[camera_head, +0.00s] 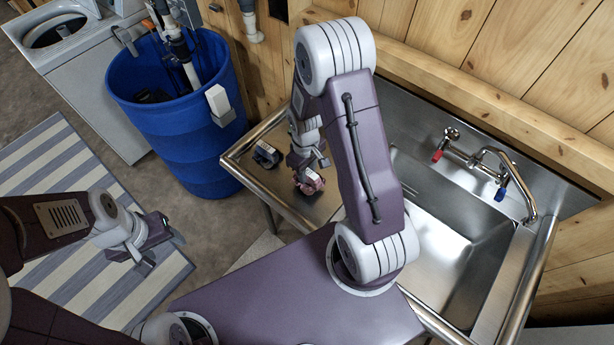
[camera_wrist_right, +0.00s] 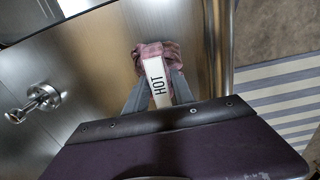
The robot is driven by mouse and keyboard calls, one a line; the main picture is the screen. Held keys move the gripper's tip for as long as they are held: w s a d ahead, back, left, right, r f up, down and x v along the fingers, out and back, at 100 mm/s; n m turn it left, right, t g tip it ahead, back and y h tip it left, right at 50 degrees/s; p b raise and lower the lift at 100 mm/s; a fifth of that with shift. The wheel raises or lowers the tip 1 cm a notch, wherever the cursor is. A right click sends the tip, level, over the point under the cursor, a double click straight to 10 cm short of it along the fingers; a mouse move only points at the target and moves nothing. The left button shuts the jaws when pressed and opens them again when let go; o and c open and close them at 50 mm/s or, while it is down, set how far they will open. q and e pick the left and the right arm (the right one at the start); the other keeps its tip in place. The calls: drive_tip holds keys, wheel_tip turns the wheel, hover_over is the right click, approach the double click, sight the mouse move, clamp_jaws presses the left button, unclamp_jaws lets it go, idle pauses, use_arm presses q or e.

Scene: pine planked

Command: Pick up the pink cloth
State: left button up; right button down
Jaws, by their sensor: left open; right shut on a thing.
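The pink cloth (camera_head: 311,184) is a small crumpled bundle at the sink's left drainboard. In the right wrist view the cloth (camera_wrist_right: 150,50) shows at the fingertips, with a white strip marked HOT in front of it. My right gripper (camera_head: 308,170) points down and is shut on the cloth; its fingers (camera_wrist_right: 158,82) flank the white strip. I cannot tell whether the cloth touches the metal. My left gripper (camera_head: 158,248) is open and empty, low over the striped rug, well away from the cloth.
A dark small object with a pale label (camera_head: 266,154) lies on the drainboard left of the cloth. The steel sink basin (camera_head: 455,240) and tap (camera_head: 510,175) are at right. A blue barrel (camera_head: 190,150) stands left of the drainboard, a striped rug (camera_head: 50,155) beyond.

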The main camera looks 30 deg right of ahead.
drive_tip(key=s+d+r+b, duration=0.1)
drive_tip(key=s+d+r, duration=0.3)
drive_tip(key=s+r, duration=0.4)
drive_tip(key=s, duration=0.3)
